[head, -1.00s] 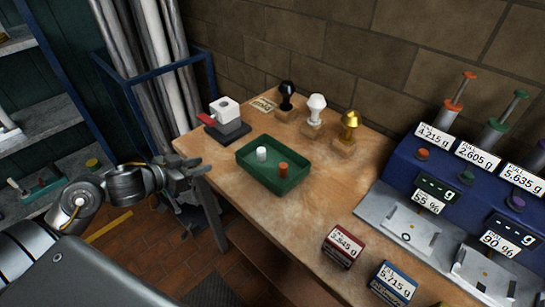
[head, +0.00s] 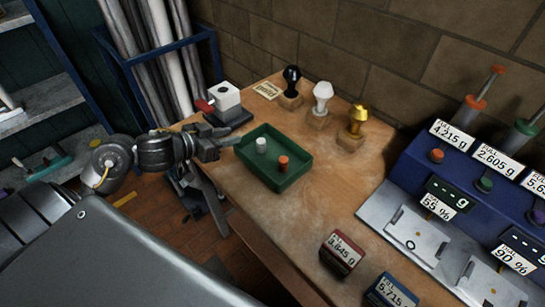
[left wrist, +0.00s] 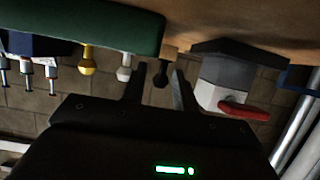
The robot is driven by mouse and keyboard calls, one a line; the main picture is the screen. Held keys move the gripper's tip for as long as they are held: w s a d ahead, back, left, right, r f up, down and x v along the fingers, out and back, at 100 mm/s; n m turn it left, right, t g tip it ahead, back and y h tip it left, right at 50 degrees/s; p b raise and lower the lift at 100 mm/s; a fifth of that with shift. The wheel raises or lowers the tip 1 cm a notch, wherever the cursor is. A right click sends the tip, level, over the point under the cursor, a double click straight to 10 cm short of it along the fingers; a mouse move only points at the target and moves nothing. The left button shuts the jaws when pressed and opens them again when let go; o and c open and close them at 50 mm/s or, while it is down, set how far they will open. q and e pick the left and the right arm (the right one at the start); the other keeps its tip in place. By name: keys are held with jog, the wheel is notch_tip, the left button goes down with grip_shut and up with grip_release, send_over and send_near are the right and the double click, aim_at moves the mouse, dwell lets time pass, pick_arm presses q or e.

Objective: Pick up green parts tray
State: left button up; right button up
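The green parts tray (head: 256,168) sits on the wooden bench and holds a white cylinder (head: 261,145) and an orange cylinder (head: 283,163). My left gripper (head: 229,138) is at the tray's left corner in the head view, with its fingers pointing toward the tray. In the left wrist view the two fingers of the left gripper (left wrist: 158,88) are spread apart with nothing between them. The green tray (left wrist: 85,32) fills the upper left there, close to one finger. I cannot tell whether they touch. My right gripper is not in view.
A grey-and-white device with a red handle (head: 228,97) stands just behind the gripper. Black, white and gold stamps (head: 356,121) stand along the wall. A blue dispenser station (head: 450,200) is at right. Red (head: 341,252) and blue boxes sit near the front edge.

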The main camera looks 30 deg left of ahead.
aim_at(244, 136)
pick_arm(q)
jog(key=shift+d+b+x, duration=0.15)
jog(key=shift+d+x, duration=0.05)
jog(key=shift+x, duration=1.15)
jog(key=shift+d+b+x, duration=0.15)
jog(key=shift+x, duration=1.25)
jog(key=shift+s, duration=0.15)
grip_shut()
jog(key=shift+r, duration=0.1)
